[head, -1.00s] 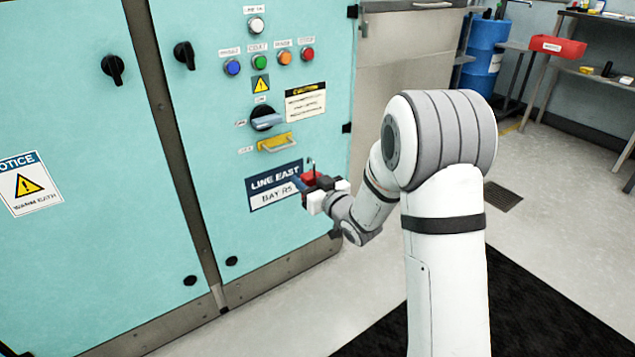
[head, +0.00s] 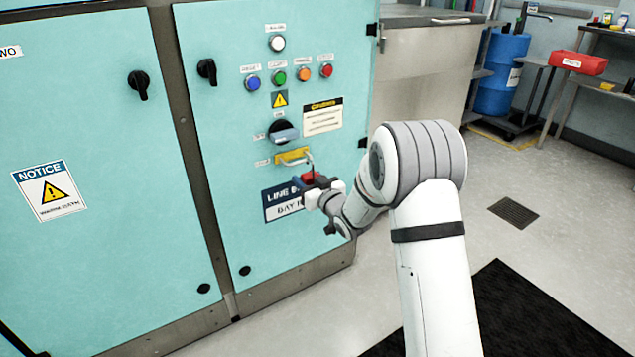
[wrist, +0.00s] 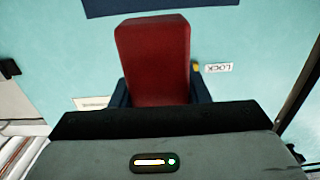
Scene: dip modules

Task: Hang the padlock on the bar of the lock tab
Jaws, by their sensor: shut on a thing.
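The red padlock (head: 310,177) is held in my gripper (head: 306,183), with its thin shackle pointing up. In the wrist view the red padlock body (wrist: 155,60) sits between the dark blue fingers of my gripper (wrist: 158,92), which are shut on it. The yellow lock tab (head: 292,156) with its light bar is on the cabinet just above and left of the padlock. In the head view the shackle top comes close to the right end of the tab; I cannot tell whether they touch. In the wrist view the padlock hides most of the tab; a small yellow bit (wrist: 196,66) shows beside the LOCK label.
A rotary switch (head: 283,132) with a blue-grey handle is right above the tab. The LINE EAST sign (head: 283,203) is behind and below my gripper. Push buttons (head: 279,77) are higher up. The floor to the right is open.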

